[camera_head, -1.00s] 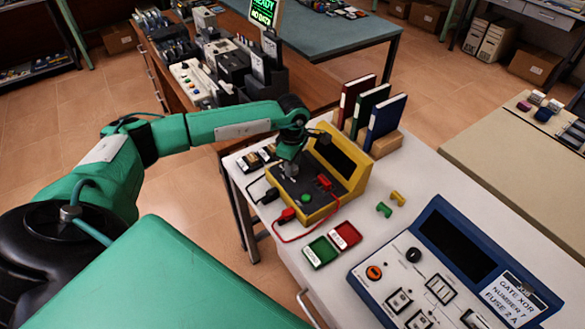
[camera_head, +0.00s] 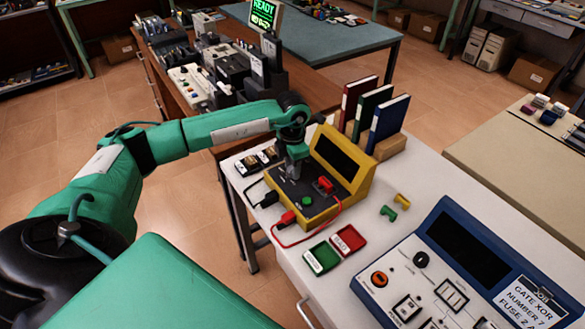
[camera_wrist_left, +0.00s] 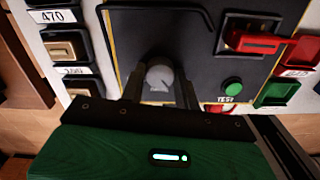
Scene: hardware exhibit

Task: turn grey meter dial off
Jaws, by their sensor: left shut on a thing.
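The yellow meter (camera_head: 352,182) stands on the white table with its dark screen tilted up. Its black front panel carries the grey dial, hidden by my gripper in the head view. In the left wrist view the grey dial (camera_wrist_left: 159,78) sits between the fingers of my left gripper (camera_wrist_left: 160,88), with a thin pointer mark on its face. My left gripper (camera_head: 295,172) comes down on the panel from above and is shut on the dial. A green TEST button (camera_wrist_left: 232,86) and a red plug (camera_wrist_left: 255,42) are on the same panel. My right gripper does not show.
Red (camera_head: 348,239) and green (camera_head: 321,257) trays lie in front of the meter. A blue panel (camera_head: 455,260) stands at the right. Binders (camera_head: 387,122) stand behind the meter. A red cable loops at the meter's front.

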